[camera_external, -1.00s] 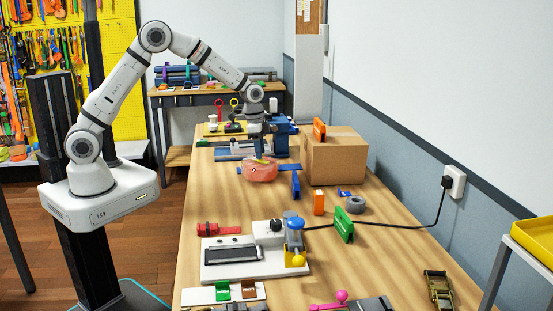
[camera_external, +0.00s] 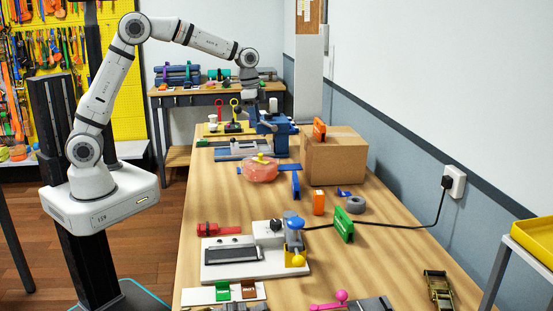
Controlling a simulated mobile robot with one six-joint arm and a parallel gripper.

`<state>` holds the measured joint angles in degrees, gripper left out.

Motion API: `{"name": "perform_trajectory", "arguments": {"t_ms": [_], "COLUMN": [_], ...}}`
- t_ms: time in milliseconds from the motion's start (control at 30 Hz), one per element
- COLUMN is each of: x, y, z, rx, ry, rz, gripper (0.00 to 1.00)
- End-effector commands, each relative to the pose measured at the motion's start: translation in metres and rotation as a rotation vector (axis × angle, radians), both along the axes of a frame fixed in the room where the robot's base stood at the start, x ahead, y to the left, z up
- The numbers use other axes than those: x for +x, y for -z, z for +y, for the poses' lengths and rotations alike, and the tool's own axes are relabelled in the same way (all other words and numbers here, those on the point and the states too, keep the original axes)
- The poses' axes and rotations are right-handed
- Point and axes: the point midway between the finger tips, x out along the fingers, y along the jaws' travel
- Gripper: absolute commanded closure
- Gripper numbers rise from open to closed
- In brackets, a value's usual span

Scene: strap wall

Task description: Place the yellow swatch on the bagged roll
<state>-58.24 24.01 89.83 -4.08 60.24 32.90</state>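The bagged roll (camera_external: 260,171) is a rounded pink-orange bundle lying on the wooden workbench. The small yellow swatch (camera_external: 261,157) rests on top of it, near the middle. My gripper (camera_external: 252,122) is above and slightly behind the roll, clear of both roll and swatch. Its fingers are small and blend into the blue vise behind, so their opening cannot be made out.
A blue vise (camera_external: 276,127) stands behind the roll. A cardboard box (camera_external: 337,160) with an orange item on top is to the right. A blue upright piece (camera_external: 295,184) is close to the roll's right.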

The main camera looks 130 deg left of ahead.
Motion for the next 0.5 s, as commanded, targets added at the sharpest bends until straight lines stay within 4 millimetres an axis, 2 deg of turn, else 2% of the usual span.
{"name": "perform_trajectory", "arguments": {"t_ms": [67,167,267,300,367,400,500], "x": [0.013,0.037,0.055,0.058,0.056,0.053,0.035], "y": [-0.009,-0.026,-0.043,-0.048,-0.054,-0.057,-0.059], "z": [-0.024,-0.08,-0.158,-0.191,-0.237,-0.267,-0.337], "rx": [0.007,0.018,0.029,0.034,0.039,0.041,0.046], "ry": [0.024,0.074,0.139,0.165,0.203,0.228,0.293], "rz": [-0.004,-0.013,-0.027,-0.033,-0.043,-0.051,-0.073], "gripper": [0.62,0.62,0.62,0.62,0.62,0.62,0.62]}}
